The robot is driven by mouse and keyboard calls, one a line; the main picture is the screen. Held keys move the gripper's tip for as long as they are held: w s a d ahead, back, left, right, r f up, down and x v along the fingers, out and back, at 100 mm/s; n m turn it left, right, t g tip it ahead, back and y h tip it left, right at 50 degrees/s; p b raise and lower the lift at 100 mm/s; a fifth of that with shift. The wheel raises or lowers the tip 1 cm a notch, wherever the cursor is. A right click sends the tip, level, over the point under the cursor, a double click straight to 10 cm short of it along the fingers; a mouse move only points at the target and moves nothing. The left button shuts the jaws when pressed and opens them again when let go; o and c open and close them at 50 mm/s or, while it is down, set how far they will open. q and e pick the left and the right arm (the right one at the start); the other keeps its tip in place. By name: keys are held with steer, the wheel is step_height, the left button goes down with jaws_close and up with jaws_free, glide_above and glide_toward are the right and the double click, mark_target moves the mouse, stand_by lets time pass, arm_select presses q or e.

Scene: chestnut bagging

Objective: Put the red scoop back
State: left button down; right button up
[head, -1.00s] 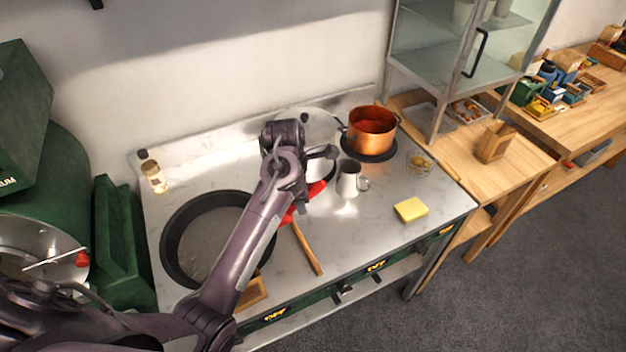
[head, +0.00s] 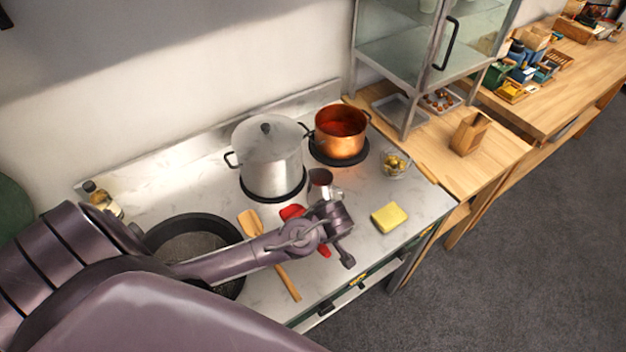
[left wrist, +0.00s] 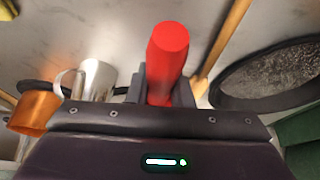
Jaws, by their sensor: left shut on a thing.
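My left gripper (head: 335,240) is shut on the red scoop (head: 292,211), above the stove top between the wooden spatula and the yellow sponge. Red parts show on both sides of the gripper in the head view, and the gripper and wrist hide the middle. In the left wrist view, the red handle (left wrist: 168,60) sticks out from between the two dark fingers (left wrist: 167,90). I cannot tell whether the scoop touches the surface. My right gripper is not in view.
A metal cup (head: 320,184) stands just behind the scoop. A lidded silver pot (head: 270,160) and a copper pot (head: 340,135) stand behind. A wooden spatula (head: 288,283), dark pan (head: 190,225), yellow sponge (head: 389,217) and small glass bowl (head: 396,165) are nearby.

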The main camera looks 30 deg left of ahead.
arm_select(q)
step_height(320, 180, down, 6)
steer(key=shift+b, duration=0.4)
steer(key=shift+f, duration=0.3)
steer(key=shift+f+b, duration=0.4)
steer(key=shift+f, duration=0.15)
steer(key=c, duration=1.2)
jaws_free()
steer(key=b+v, duration=0.2)
steer(key=v, duration=0.5)
steer(key=shift+d+r, duration=0.1)
steer(key=shift+r, duration=0.2)
